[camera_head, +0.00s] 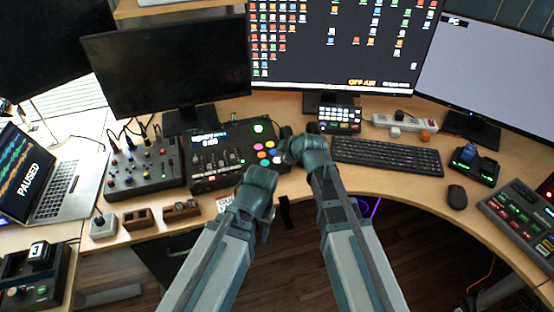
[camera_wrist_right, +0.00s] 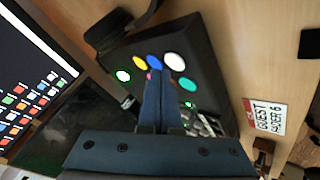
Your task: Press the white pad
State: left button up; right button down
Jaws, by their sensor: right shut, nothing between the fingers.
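The white pad (camera_wrist_right: 175,62) is a round white button on the black control deck in the right wrist view, in line with a blue pad (camera_wrist_right: 154,62) and a yellow pad (camera_wrist_right: 139,62). My right gripper (camera_wrist_right: 158,74) is shut and empty. Its fingertips appear just below the blue and white pads; I cannot tell whether they touch the deck. In the head view my right gripper (camera_head: 287,138) is at the deck's right edge, partly hidden by its own wrist. The deck (camera_head: 205,182) shows there with small coloured pads.
A teal pad (camera_wrist_right: 188,84) and a green-ringed pad (camera_wrist_right: 123,75) sit near the white one. The mixer (camera_head: 143,170) stands left of the deck. The keyboard (camera_head: 388,155) lies to the right. A card (camera_wrist_right: 264,116) reads "GUEST FADER 6".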

aim_at(280, 162)
dwell(0.4)
jog(key=shift+f+b, duration=0.45)
jog(key=shift+b, duration=0.05)
jog(key=shift+f, duration=0.25)
dwell(0.3)
jog(key=shift+r, duration=0.15)
jog(key=shift+r+p, duration=0.5)
jog(key=shift+r, duration=0.1)
jog(key=shift+r, duration=0.1)
notch_tip(280, 162, up, 6)
jog(key=p, duration=0.6)
